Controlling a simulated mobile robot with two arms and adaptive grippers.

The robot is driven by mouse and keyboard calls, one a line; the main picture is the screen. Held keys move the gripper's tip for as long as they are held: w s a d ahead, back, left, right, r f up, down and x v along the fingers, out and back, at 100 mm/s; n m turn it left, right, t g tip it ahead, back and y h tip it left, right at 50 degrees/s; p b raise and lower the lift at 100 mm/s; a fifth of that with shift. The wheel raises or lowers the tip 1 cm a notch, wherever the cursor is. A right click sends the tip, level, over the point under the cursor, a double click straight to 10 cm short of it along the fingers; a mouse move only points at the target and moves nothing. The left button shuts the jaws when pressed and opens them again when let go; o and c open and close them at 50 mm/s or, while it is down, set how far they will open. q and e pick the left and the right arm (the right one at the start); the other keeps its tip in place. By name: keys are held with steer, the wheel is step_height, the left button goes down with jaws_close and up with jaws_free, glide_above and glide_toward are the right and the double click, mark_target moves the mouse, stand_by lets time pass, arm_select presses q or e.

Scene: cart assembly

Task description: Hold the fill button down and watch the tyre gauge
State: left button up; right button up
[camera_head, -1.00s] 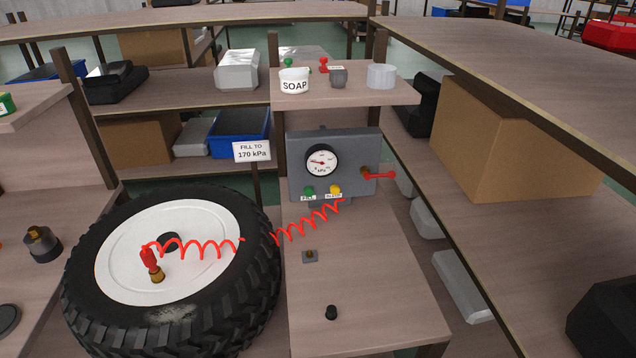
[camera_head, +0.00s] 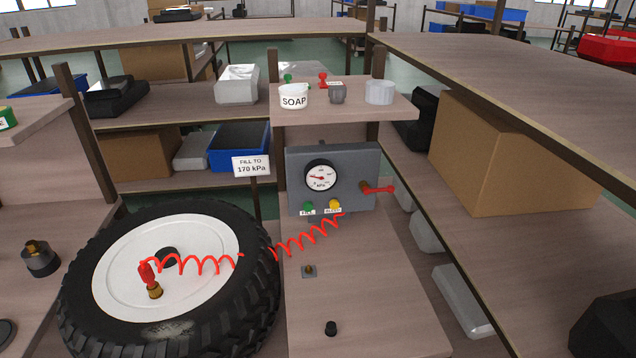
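The tyre gauge (camera_head: 321,176) is a round white dial on the upper left of a grey panel (camera_head: 357,165). Its red needle points to the left; the numbers are too small to read. Below it sit a green button (camera_head: 309,206) with a label I take to read FILL and a yellow button (camera_head: 334,204) labelled BLEED. A red coiled hose (camera_head: 305,239) runs from under the panel to a red chuck (camera_head: 146,273) on the brass valve (camera_head: 155,290) of the tyre (camera_head: 255,300). A sign (camera_head: 251,166) reads FILL TO 170 kPa. Neither gripper is in view.
A red-handled valve (camera_head: 378,189) sticks out at the panel's right. A SOAP tub (camera_head: 294,97) stands on the shelf above. The bench front is mostly clear.

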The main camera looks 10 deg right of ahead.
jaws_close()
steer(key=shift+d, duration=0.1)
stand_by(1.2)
